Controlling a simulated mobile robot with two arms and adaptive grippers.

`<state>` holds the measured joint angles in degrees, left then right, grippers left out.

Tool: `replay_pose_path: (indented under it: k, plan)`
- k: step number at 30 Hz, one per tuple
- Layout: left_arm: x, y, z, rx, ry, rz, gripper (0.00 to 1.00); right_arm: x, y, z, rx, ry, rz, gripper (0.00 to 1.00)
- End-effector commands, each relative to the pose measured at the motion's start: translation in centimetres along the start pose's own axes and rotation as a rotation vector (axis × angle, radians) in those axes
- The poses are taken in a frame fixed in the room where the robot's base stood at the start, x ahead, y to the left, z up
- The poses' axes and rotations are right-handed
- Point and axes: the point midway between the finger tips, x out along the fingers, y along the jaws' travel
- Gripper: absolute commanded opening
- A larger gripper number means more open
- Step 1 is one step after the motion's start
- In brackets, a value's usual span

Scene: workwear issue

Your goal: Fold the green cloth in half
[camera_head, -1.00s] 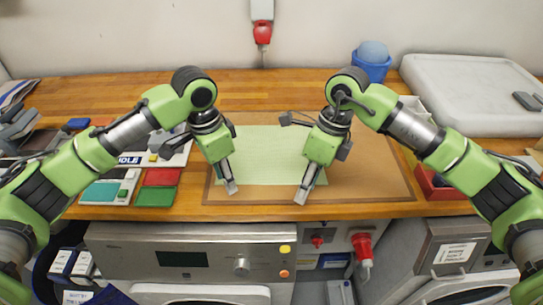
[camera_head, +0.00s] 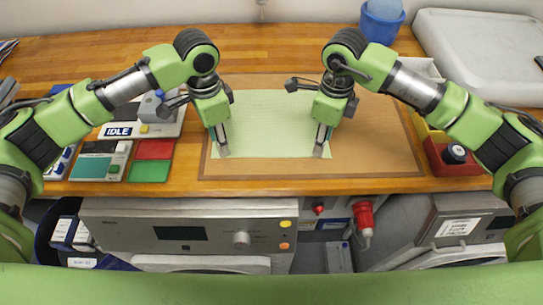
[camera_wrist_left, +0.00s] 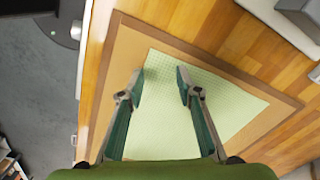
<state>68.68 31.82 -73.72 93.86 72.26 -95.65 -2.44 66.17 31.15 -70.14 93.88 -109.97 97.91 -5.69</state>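The green cloth (camera_head: 270,118) lies flat and spread out on a brown board on the workbench. My left gripper (camera_head: 222,151) points down at the cloth's near left corner. In the left wrist view its two fingers (camera_wrist_left: 161,75) are apart, with only cloth and board between them. The cloth also shows there (camera_wrist_left: 215,105), beyond and between the fingers. My right gripper (camera_head: 320,151) points down at the near right corner. Its teal inner pad shows, and it looks open. I cannot tell whether either gripper touches the cloth.
The brown board (camera_head: 375,140) has bare room right of the cloth. Red and green pads (camera_head: 151,160) and a device marked IDLE (camera_head: 118,131) are at left.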

Motion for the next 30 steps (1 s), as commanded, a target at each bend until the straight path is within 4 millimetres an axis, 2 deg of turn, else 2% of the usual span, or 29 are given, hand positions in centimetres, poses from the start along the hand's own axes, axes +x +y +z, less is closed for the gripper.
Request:
replay_pose_path:
  k: [4,18,26,30]
  plan:
    - [1.1,0.1,0.0,0.000,0.000,0.001,0.32,1.1,0.1,0.0,-0.001,-0.001,0.001,0.32]
    - [1.8,0.0,0.0,0.001,0.000,0.000,0.32,1.8,0.1,0.0,-0.001,-0.001,0.000,0.32]
    - [1.9,0.1,0.0,0.000,-0.001,0.001,0.00,1.9,0.1,0.0,-0.001,0.000,0.001,0.00]
    - [1.9,0.0,0.0,0.000,-0.001,0.000,0.00,1.9,0.0,0.0,0.000,0.001,0.001,0.00]
